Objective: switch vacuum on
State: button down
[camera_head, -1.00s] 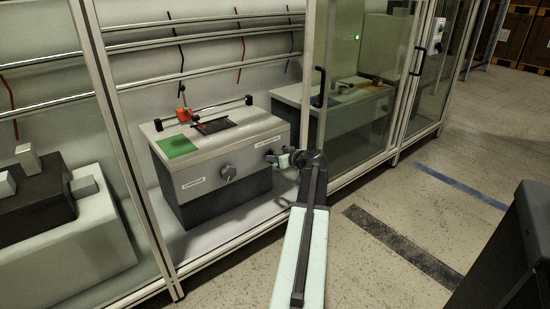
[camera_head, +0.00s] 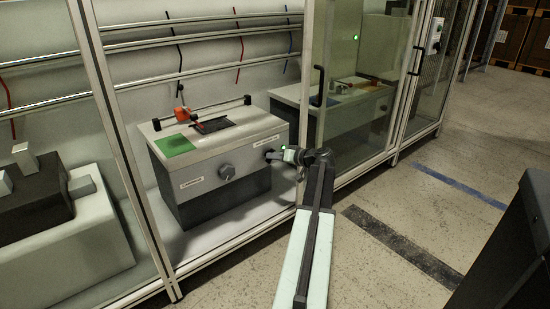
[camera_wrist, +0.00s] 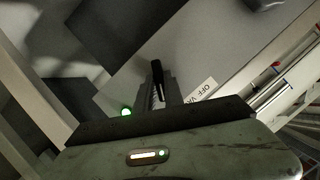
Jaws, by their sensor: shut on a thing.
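The grey pump box (camera_head: 205,174) stands inside the open cabinet bay, with a round knob (camera_head: 227,172) and small labels on its front. My gripper (camera_head: 272,155) reaches to the right end of that front face. In the wrist view my gripper (camera_wrist: 160,98) is shut on a black switch lever (camera_wrist: 157,71). A label reading "OFF VA..." (camera_wrist: 201,91) lies right beside it; the rest of its text is hidden. A green light (camera_wrist: 126,112) glows left of the fingers. The switch's base is hidden by the fingers.
A glass door (camera_head: 350,90) with a dark handle stands close right of my gripper. Clear floor (camera_head: 400,205) lies to the right.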

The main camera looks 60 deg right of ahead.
jog(key=shift+w, duration=0.1)
jog(key=c, duration=1.4)
grip_release()
jog(key=shift+d, duration=0.1)
jog(key=shift+c, duration=0.2)
jog(key=shift+w, duration=0.1)
jog(key=p+v, duration=0.2)
jog(key=v, duration=0.6)
